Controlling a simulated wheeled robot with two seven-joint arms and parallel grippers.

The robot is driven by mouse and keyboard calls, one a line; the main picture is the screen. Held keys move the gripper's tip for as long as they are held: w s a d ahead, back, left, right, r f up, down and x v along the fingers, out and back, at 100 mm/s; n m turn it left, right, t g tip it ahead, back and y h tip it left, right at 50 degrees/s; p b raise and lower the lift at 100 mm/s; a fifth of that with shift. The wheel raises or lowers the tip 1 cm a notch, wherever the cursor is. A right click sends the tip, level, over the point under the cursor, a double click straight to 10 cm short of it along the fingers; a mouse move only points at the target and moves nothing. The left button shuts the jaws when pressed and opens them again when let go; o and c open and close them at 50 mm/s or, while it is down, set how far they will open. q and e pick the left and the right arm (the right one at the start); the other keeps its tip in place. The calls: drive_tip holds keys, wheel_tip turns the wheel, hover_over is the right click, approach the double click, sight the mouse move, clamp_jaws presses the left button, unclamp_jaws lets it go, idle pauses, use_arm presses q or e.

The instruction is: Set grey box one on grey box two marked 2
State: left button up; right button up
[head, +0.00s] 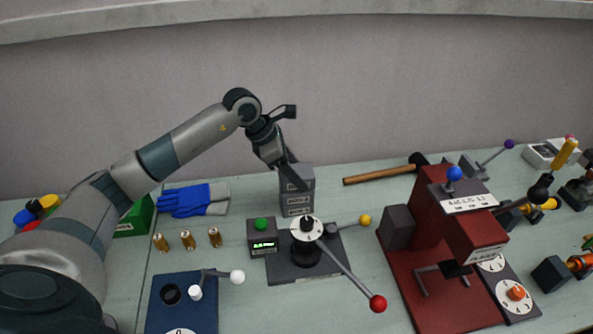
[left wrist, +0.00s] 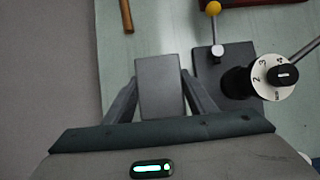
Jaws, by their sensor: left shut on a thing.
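A grey box (head: 298,199) stands upright behind the black lever base, with a small pale label low on its front that is too small to read. From the head view I cannot tell whether this is one tall box or two boxes stacked. My left gripper (head: 296,183) reaches down on it from above and is shut on a grey box. In the left wrist view the plain grey top of the box (left wrist: 160,86) lies between the two fingers (left wrist: 158,95). The fingers hide part of its sides. My right gripper is not in view.
A black lever base with a numbered dial (head: 306,228) and a dark box with a green button (head: 262,240) stand just in front. A hammer (head: 380,174) lies to the right, blue gloves (head: 193,199) to the left. A red press (head: 440,235) stands farther right.

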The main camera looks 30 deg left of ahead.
use_arm(q)
drive_tip(key=shift+f, duration=0.3)
drive_tip(key=shift+f, duration=0.1)
drive_tip(key=shift+f, duration=0.1)
drive_tip(key=o, duration=1.1)
drive_tip(key=shift+r, duration=0.25)
